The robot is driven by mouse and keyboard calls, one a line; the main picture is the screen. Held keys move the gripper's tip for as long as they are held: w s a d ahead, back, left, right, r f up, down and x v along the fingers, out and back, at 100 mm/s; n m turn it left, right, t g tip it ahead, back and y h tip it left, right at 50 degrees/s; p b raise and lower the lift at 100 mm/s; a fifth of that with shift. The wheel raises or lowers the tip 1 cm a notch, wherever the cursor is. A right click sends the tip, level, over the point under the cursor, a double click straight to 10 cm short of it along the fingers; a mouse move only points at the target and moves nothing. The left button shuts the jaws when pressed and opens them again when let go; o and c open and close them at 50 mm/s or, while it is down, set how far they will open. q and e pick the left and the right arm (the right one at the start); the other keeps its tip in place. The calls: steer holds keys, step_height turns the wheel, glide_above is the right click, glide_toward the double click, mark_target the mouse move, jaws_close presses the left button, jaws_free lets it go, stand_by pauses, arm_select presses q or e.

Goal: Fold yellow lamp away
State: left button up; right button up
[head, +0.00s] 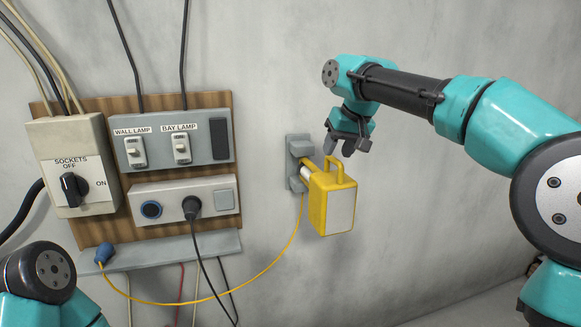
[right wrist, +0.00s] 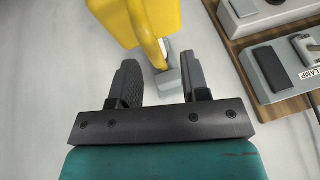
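In the right wrist view the lamp (right wrist: 124,18) is at the top, beyond the fingers. My right gripper (head: 347,149) is just above the lamp's handle, with its fingers pointing down. The right wrist view shows its two fingers (right wrist: 163,85) apart with nothing clearly held between them. A little of my left arm shows at the lower left, but its gripper is out of view.
A wooden board (head: 168,104) left of the lamp carries a sockets switch box (head: 72,140), a lamp switch panel (head: 200,128) and a socket strip (head: 165,204). A yellow cable (head: 270,262) hangs from the lamp to a blue plug (head: 104,252) on a grey shelf (head: 165,254).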

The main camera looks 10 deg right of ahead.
steer(key=v, duration=1.5)
steer(key=w+a+f+y, duration=0.1)
steer(key=w+a+f, duration=0.6)
steer(key=f, duration=0.3)
steer(key=w+a+f+n+t+y, duration=0.1)
steer(key=w+a+f, duration=0.6)
steer(key=a+f, duration=0.2)
steer(key=shift+f, duration=1)
steer(key=shift+w+d, duration=0.1)
steer(key=shift+w, duration=0.05)
